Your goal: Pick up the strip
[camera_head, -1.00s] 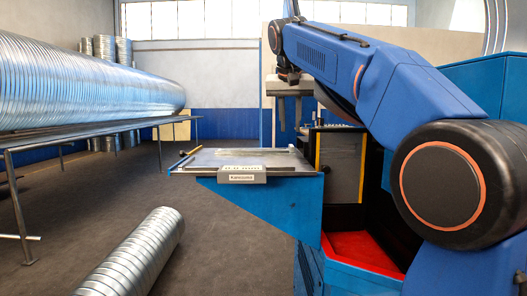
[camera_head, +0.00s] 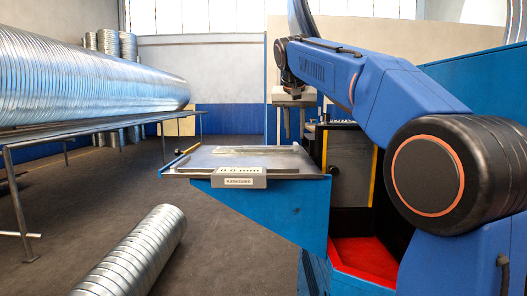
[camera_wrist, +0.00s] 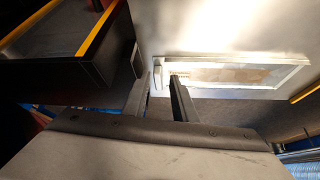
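A pale, flat, narrow piece (camera_head: 270,149), which looks like the strip, lies on top of the grey metal table (camera_head: 205,163) of the blue machine. In the wrist view a long, light-rimmed rectangle with a tan middle (camera_wrist: 235,75) lies on the metal surface beyond my fingers; I cannot tell whether it is the strip itself or a recess holding it. My gripper (camera_head: 294,137) hangs with its fingers down near the table's back right corner. In the wrist view my gripper (camera_wrist: 161,77) has its two fingers apart with nothing between them.
A labelled grey box (camera_head: 239,180) is fixed to the table's front edge. A dark cabinet with a yellow edge (camera_head: 375,165) stands right of the table. A large spiral duct (camera_head: 85,82) rests on a long rack at left. A shorter duct (camera_head: 135,250) lies on the open floor.

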